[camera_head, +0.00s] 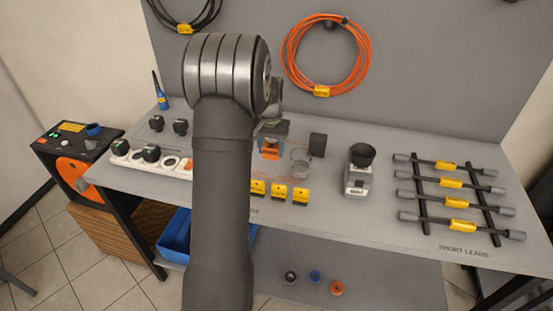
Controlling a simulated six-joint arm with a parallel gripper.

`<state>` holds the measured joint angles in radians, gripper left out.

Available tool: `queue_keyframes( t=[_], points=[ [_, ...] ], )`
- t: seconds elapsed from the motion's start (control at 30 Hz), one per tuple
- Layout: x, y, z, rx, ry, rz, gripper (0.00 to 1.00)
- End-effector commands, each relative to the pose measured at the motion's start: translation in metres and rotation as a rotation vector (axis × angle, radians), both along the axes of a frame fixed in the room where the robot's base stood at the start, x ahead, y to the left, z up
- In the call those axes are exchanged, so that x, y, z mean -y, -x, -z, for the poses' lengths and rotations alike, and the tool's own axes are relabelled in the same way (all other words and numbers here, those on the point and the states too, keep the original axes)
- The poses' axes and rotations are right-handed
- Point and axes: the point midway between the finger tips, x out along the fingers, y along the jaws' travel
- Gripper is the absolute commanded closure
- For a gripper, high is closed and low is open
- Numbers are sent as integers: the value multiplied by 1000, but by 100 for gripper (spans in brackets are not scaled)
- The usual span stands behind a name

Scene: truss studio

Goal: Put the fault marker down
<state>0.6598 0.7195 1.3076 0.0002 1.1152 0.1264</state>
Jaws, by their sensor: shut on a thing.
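My gripper (270,141) is above the middle of the workbench, partly hidden behind my own arm. It is shut on a small orange and dark thing (270,153), which appears to be the fault marker. Its full shape, and whether it touches the bench, I cannot tell. A row of yellow and black tent-shaped markers (279,192) stands on the bench nearer the front, just right of my arm.
Further right are a black-topped device (360,171) and a rack of short leads (449,182). A white socket strip (150,157) lies left. Bare bench (385,215) shows front right.

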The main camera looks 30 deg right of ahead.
Motion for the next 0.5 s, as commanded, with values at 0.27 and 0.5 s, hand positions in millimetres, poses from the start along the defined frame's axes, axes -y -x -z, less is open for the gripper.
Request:
queue_keyframes(
  t=[0.27,0.5],
  points=[
    [0,0,28,-1,-1,0,72],
    [0,-1,43,1,1,-1,72]
  ],
)
